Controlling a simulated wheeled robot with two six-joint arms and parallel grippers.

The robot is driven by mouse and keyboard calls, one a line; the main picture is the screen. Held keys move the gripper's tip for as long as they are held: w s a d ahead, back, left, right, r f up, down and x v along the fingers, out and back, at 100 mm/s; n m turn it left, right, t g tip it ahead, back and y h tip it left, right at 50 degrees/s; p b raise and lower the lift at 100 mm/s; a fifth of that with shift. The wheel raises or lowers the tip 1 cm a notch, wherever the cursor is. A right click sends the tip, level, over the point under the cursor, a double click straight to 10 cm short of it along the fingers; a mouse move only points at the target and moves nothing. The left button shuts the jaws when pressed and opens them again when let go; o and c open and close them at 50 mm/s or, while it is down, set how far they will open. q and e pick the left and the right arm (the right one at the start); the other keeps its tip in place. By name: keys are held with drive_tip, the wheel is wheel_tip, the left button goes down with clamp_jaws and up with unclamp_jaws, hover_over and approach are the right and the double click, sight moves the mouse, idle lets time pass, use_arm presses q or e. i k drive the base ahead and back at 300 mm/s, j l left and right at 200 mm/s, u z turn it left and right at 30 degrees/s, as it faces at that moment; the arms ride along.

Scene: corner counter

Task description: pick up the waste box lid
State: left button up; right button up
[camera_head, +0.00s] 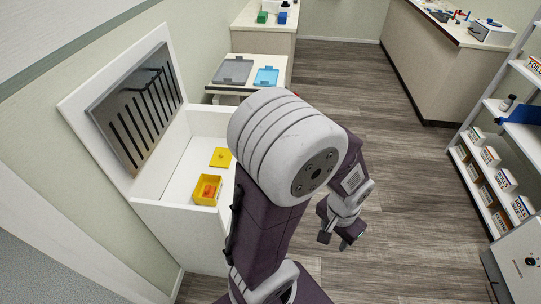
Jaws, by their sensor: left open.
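A flat yellow lid (221,157) lies on the white counter, apart from and behind the yellow waste box (197,195). The box is open at the top, with something orange-red inside. My left gripper (334,240) is open and empty, pointing down over the floor to the right of the counter, well away from the lid. My left arm fills the middle of the view and hides part of the counter's right side. My right gripper is not in view.
A slotted metal panel (118,120) on a white board leans above the counter's left side. A grey tray (233,71) and a blue tray (266,77) lie on a surface behind. Shelves with boxes (507,181) stand at right. The wooden floor (400,200) between is clear.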

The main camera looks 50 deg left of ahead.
sight(221, 157)
drive_tip(key=i+l+u, duration=0.15)
drive_tip(key=i, duration=0.25)
drive_tip(key=i+l+u, duration=0.1)
drive_tip(key=i, duration=0.3)
drive_tip(key=i+l+u, duration=0.15)
drive_tip(key=i+l, duration=0.15)
drive_tip(key=i+j+u, duration=0.2)
drive_tip(key=i+u, duration=0.25)
drive_tip(key=i+j+u, duration=0.15)
drive_tip(key=i+u, duration=0.15)
drive_tip(key=u, duration=0.15)
drive_tip(key=i+l+u, duration=0.1)
drive_tip(key=i+u, duration=0.35)
drive_tip(key=i+l+u, duration=0.15)
drive_tip(key=i+u, duration=0.2)
drive_tip(key=u, duration=0.15)
drive_tip(key=i+l+u, duration=0.45)
drive_tip(key=i+j+u, duration=0.15)
drive_tip(key=i+u, duration=0.55)
drive_tip(key=u, duration=0.15)
